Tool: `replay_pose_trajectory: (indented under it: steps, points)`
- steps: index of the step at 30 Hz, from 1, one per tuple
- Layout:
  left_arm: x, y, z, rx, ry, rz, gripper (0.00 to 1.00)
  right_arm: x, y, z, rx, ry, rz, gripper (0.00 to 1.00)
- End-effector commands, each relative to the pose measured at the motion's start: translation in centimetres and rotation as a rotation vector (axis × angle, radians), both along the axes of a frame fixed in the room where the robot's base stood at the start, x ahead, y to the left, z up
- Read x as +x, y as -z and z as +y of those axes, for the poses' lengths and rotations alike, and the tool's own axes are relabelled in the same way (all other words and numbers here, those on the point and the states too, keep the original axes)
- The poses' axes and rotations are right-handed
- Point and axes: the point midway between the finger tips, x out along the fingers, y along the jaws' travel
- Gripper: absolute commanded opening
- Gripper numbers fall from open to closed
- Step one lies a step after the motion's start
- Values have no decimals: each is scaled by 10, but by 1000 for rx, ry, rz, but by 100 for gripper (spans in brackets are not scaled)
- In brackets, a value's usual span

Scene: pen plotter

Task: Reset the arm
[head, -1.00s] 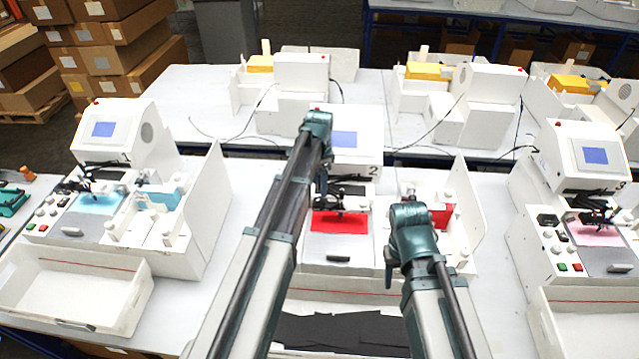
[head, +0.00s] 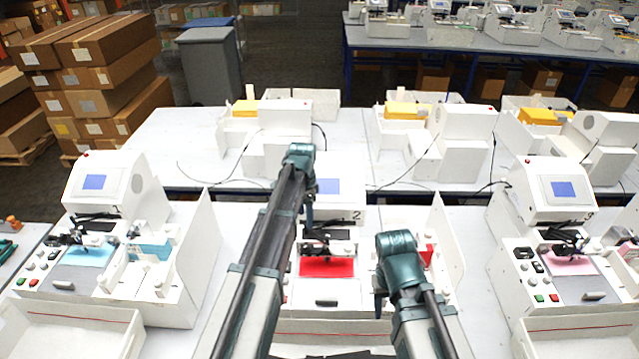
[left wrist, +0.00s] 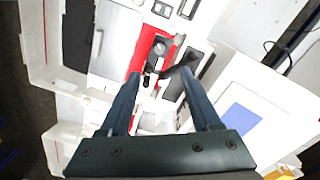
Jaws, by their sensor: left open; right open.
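My left arm reaches up from the bottom over the middle plotter in the head view. Its gripper (head: 309,208) hangs down near that plotter's blue screen (head: 327,186). In the left wrist view my left gripper (left wrist: 160,76) is open and empty, its two fingers spread above the red sheet (left wrist: 158,55) and pen parts of the plotter. The red sheet also shows in the head view (head: 326,267). My right arm comes in lower right. Its gripper (head: 379,300) points down beside the middle plotter, largely hidden by its wrist; nothing is seen in it.
A plotter with a blue sheet (head: 88,257) stands left and one with a pink sheet (head: 570,264) right. White trays (head: 70,330) sit in front. White machines with yellow parts (head: 408,110) stand on the table behind. Boxes (head: 105,60) and a grey bin (head: 208,65) are farther back.

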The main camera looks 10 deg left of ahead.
Motion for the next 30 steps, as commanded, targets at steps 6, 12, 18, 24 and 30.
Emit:
replay_pose_trajectory:
  steps: [6,12,18,24,30]
  points:
    - [-11,14,-10,3,-16,3,64,0,14,0,0,-1,0,50]
    - [-72,79,-61,25,-133,12,64,0,79,0,-1,-11,0,50]
    - [-147,146,-108,59,-292,16,64,1,147,0,-2,-23,-2,50]
    - [-213,201,-137,89,-437,6,64,1,201,-1,-3,-32,-2,50]
    - [-250,228,-148,109,-528,-4,64,1,229,-1,-3,-40,-2,50]
